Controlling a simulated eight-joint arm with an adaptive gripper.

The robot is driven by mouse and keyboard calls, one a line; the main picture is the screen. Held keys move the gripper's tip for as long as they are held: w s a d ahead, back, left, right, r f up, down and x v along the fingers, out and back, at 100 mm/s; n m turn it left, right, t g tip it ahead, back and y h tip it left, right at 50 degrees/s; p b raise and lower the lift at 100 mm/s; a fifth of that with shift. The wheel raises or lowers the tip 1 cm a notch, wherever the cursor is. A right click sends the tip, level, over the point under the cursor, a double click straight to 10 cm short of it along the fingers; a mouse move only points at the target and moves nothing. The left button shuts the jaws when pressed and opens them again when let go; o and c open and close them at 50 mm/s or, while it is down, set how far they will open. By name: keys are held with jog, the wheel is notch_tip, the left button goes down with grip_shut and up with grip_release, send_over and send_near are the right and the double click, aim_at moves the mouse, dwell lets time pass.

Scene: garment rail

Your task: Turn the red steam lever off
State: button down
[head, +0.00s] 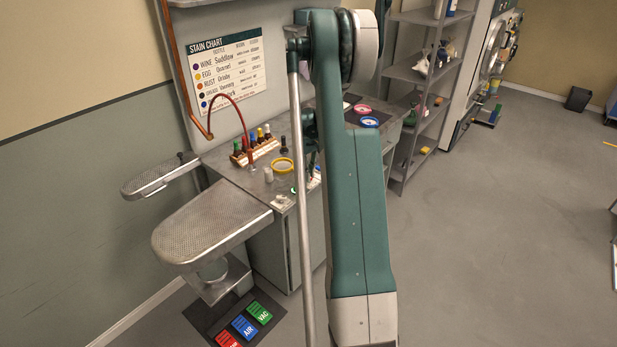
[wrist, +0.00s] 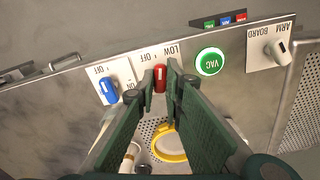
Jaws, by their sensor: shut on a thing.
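In the wrist view the red steam lever (wrist: 160,77) stands out from a white plate on the metal panel, its handle running up and down in the picture. OFF and LOW are lettered on the plate above it. My gripper (wrist: 161,79) has its two dark fingertips on either side of the lever, shut on it. The fingers hide the lower part of the plate, so any further marking there is hidden. In the head view my green arm stands in front of the bench, and the gripper and lever are hidden.
Left of the red lever is a blue lever (wrist: 108,91) on an ON/OFF plate. Right are a green VAC button (wrist: 209,62) and the ARM BOARD knob (wrist: 279,48). A yellow-rimmed dish (wrist: 168,143) lies below. Bottles (head: 258,138) stand on the bench; the floor (head: 500,230) at right is clear.

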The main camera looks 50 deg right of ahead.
jog(key=shift+n+b, duration=0.55)
jog(key=shift+n, duration=0.95)
jog(key=c, duration=2.4)
grip_release()
jog(key=shift+r, duration=0.2)
notch_tip(320, 180, up, 12)
jog(key=shift+f, duration=0.15)
